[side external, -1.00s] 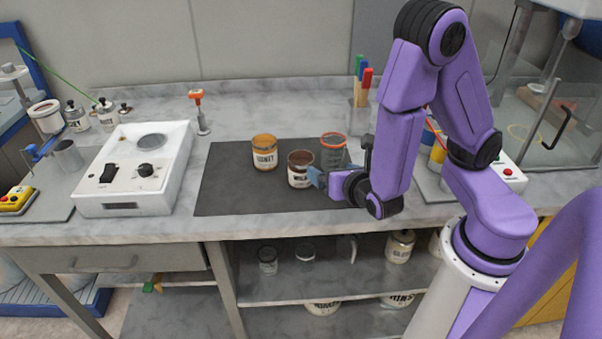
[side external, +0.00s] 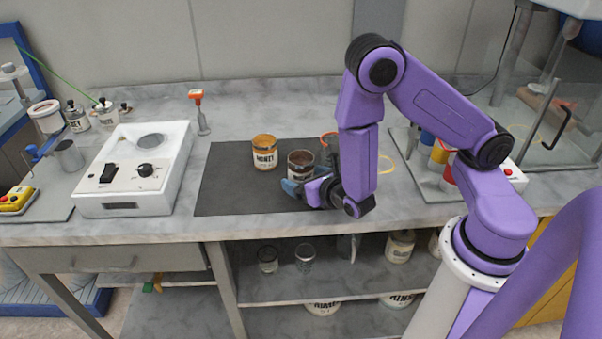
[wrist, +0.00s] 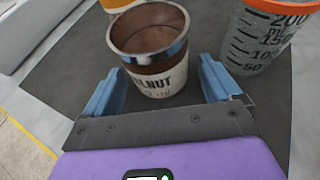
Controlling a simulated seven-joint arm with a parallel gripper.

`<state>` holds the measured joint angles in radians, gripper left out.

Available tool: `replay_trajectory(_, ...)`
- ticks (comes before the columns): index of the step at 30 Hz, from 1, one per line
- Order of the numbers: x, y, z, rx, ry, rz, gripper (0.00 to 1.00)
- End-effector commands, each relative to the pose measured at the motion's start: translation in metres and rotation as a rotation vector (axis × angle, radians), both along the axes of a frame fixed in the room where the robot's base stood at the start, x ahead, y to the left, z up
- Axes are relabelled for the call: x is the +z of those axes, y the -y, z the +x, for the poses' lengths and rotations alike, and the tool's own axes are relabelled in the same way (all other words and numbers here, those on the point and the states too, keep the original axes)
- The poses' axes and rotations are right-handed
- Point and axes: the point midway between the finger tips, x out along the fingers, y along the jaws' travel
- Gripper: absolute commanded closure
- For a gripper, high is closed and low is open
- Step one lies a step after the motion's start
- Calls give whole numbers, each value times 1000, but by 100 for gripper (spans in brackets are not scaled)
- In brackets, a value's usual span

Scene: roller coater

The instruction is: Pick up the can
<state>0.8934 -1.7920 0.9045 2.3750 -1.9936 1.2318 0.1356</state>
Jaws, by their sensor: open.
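The brown can (side external: 300,163) with a cream label stands upright on the dark mat (side external: 222,188). In the wrist view the can (wrist: 158,82) shows an open brown top and a label reading "...LNUT". My gripper (side external: 292,186) is low over the mat at the can's near side. In the wrist view its two blue fingers (wrist: 165,85) are spread apart, one to each side of the can's lower part, with dark mat visible beside each. The gripper is open and holds nothing. In the side view it hides part of the can's lower right.
A yellow-orange can (side external: 264,153) stands just left and behind. A graduated beaker with an orange rim (wrist: 262,38) stands close on the right, mostly hidden by my arm in the side view. A white scale-like device (side external: 137,168) lies further left. The mat's left part is clear.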

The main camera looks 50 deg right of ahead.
Motion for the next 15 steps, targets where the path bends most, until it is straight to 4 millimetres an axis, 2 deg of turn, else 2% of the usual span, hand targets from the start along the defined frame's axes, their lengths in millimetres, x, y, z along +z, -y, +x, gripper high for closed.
replay_trajectory(7,-1,0,2,1,0,0,9)
replay_trajectory(8,-1,0,2,1,0,0,13)
replay_trajectory(13,-1,0,2,1,0,0,68)
replay_trajectory(14,-1,0,2,1,0,0,77)
replay_trajectory(15,0,0,2,1,1,0,77)
